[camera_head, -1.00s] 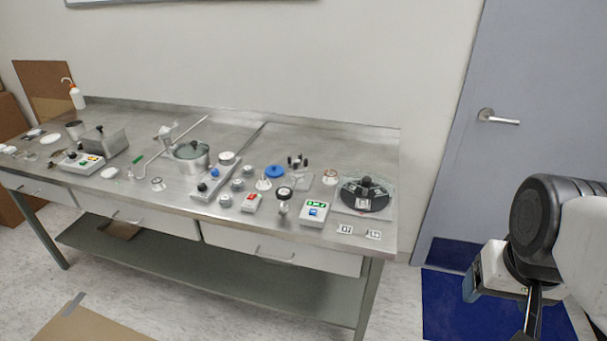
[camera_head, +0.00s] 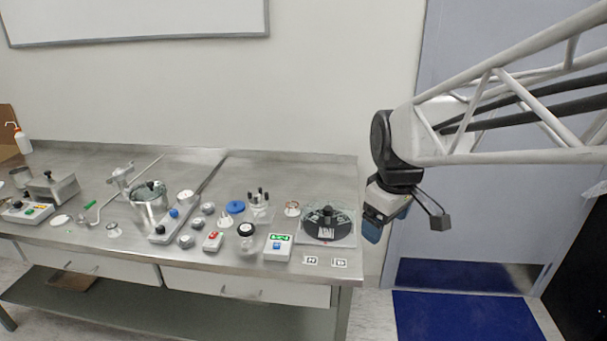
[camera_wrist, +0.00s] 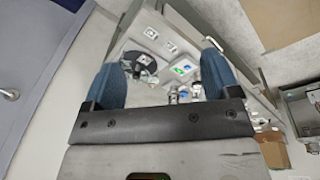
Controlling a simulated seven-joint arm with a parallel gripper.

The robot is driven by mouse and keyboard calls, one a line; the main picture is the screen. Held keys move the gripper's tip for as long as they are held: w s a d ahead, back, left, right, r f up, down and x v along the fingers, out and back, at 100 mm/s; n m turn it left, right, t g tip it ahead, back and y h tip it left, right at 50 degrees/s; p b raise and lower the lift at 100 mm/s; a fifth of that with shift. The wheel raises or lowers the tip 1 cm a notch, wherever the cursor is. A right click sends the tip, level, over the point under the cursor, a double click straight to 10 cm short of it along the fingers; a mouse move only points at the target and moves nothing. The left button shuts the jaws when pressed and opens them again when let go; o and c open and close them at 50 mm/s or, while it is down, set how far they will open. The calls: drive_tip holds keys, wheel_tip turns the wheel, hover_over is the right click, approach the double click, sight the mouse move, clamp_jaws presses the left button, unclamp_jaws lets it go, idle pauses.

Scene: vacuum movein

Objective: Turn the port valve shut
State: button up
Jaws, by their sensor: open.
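My gripper (camera_head: 374,231) hangs just beyond the right end of the steel table in the head view, apart from everything on it. In the wrist view, its two blue fingers stand wide apart with nothing held between them (camera_wrist: 160,65). A small metal valve with a round black knob (camera_head: 247,230) stands near the table's front edge, left of the box with a green display (camera_head: 278,246). Another fitting, with a green handle (camera_head: 90,205), lies further left. I cannot tell for sure which one is the port valve. The left finger partly hides the table items in the wrist view.
A black round plate under a clear cover (camera_head: 328,222) sits at the table's right end, nearest my gripper. A pot (camera_head: 150,205), a blue disc (camera_head: 235,207) and several small knobs crowd the steel table (camera_head: 190,262). A door (camera_head: 480,230) stands behind my arm.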

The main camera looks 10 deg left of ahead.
drive_tip(key=w+a+f+n, duration=0.2)
drive_tip(key=w+a+n, duration=0.3)
drive_tip(key=w+a, duration=0.3)
drive_tip(key=n+g, duration=0.2)
drive_tip(key=n, duration=1.1)
hover_over(246, 228)
drive_tip(key=f, duration=1.2)
drive_tip(key=shift+d+f, duration=0.2)
drive_tip(key=shift+d, duration=0.1)
drive_tip(key=shift+w+a+f, duration=0.1)
drive_tip(key=shift+a+f, duration=0.05)
drive_tip(key=shift+a, duration=0.2)
drive_tip(key=shift+f, duration=0.15)
drive_tip(key=shift+f, duration=3.8)
drive_tip(key=c, duration=0.9)
